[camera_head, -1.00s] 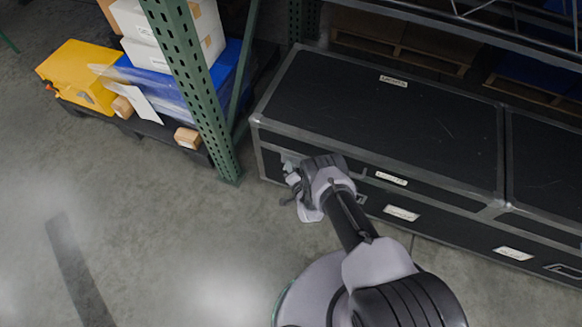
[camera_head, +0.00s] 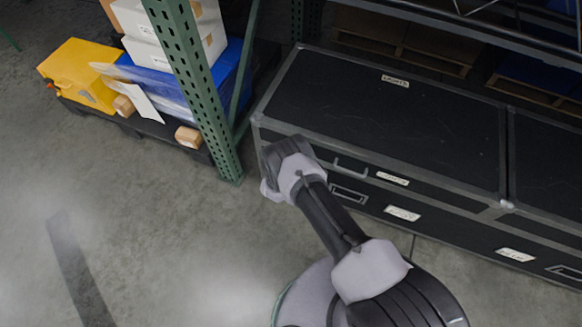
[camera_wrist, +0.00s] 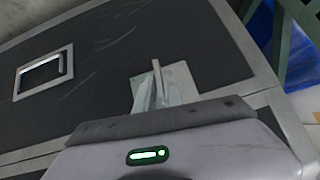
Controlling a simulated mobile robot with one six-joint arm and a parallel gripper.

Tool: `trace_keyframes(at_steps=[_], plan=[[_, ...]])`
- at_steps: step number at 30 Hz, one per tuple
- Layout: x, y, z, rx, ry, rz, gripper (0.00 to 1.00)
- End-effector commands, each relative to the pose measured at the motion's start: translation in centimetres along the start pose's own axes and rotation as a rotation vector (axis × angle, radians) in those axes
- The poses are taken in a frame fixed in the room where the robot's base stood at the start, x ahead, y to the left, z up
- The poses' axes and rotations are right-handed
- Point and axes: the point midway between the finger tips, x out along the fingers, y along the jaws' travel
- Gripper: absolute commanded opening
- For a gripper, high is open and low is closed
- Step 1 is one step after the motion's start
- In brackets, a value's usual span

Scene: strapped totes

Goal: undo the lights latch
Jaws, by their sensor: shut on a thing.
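The black case (camera_head: 385,125) with metal edging carries a "LIGHTS" label (camera_head: 395,81) on its lid. Its lid is down. The latch (camera_wrist: 183,78) is a pale metal plate with a raised part, on the case's dark front near a corner in the wrist view. My gripper (camera_wrist: 157,93) is at this latch, its narrow fingers shut on the raised part, which they partly cover. In the head view my wrist hides the fingers and the latch at the case's left front end. I cannot tell whether the latch's catch is released.
A recessed handle (camera_head: 348,193) is right of my wrist and also shows in the wrist view (camera_wrist: 45,73). A green rack post (camera_head: 195,85) stands close on the left. Beyond it a yellow bin (camera_head: 82,75) sits on a dark pallet. Floor in front is clear.

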Motion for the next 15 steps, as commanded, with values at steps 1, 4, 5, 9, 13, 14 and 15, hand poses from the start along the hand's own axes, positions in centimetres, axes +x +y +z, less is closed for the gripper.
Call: trace_keyframes(at_steps=[1, 4, 5, 9, 13, 14, 15], plan=[[-0.01, -0.12, 0.02, -0.013, 0.001, 0.013, 0.0], [-0.02, -0.15, 0.01, -0.045, 0.001, 0.042, 0.0], [-0.02, -0.14, 0.0, -0.052, 0.001, 0.05, 0.0], [0.0, -0.11, -0.01, -0.078, 0.002, 0.075, 0.0], [0.0, -0.11, -0.01, -0.091, 0.002, 0.087, 0.0], [0.0, -0.11, -0.02, -0.092, 0.002, 0.089, 0.0], [0.0, -0.11, -0.02, -0.093, 0.002, 0.091, 0.0]])
